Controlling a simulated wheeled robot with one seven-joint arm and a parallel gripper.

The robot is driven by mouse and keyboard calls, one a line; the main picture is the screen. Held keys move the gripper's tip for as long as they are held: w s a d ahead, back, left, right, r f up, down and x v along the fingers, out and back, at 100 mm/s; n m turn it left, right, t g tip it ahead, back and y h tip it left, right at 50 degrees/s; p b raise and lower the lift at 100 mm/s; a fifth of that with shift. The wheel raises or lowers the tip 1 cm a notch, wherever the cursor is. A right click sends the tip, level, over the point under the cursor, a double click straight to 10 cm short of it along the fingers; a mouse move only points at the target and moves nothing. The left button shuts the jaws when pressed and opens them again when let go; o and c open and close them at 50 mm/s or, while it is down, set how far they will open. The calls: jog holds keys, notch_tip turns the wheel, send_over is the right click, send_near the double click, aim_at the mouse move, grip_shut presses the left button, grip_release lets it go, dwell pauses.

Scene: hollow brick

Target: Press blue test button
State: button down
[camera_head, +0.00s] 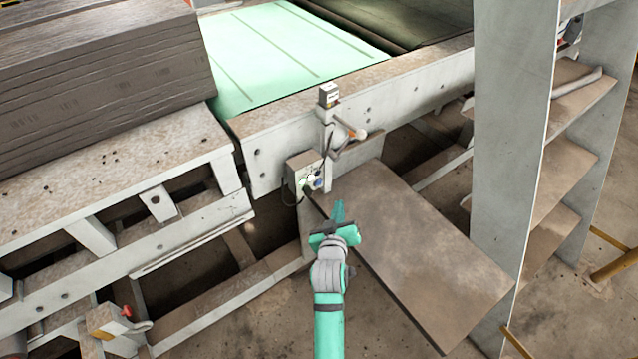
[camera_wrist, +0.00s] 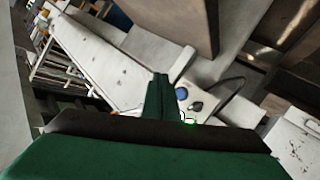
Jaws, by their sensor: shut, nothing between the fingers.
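The blue test button (camera_head: 318,184) is a small round blue knob on the face of a grey control box (camera_head: 299,168), which is fixed to the machine frame. In the wrist view the shut fingers (camera_wrist: 159,84) point up past the box. I cannot tell the exact gap to the button; no touch shows.
A brown metal plate (camera_head: 425,255) lies right of my gripper. A grey shelf post (camera_head: 512,130) stands further right. A lever with a rounded end (camera_head: 358,133) sticks out above the box. A stack of dark boards (camera_head: 95,75) lies at upper left. A cable hangs by the box.

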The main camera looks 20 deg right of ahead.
jog(key=w+a, duration=0.2)
jog(key=w, duration=0.4)
jog(key=shift+w+a, duration=0.25)
jog(key=shift+w, duration=0.1)
jog(key=shift+w, duration=0.1)
dwell(1.8)
jog(key=shift+w+a, duration=0.1)
jog(key=shift+w, duration=0.15)
jog(key=shift+w, duration=0.25)
dwell(0.5)
jog(key=shift+w+a, duration=0.1)
jog(key=shift+a, duration=0.1)
jog(key=shift+d, duration=0.1)
dwell(0.4)
jog(key=shift+s+d, duration=0.25)
jog(key=shift+s, duration=0.45)
jog(key=shift+s+d, duration=0.3)
jog(key=shift+s, duration=0.5)
jog(key=shift+s+d, duration=0.25)
jog(key=shift+s, duration=0.55)
jog(key=shift+s+d, duration=0.3)
jog(key=shift+s, duration=0.5)
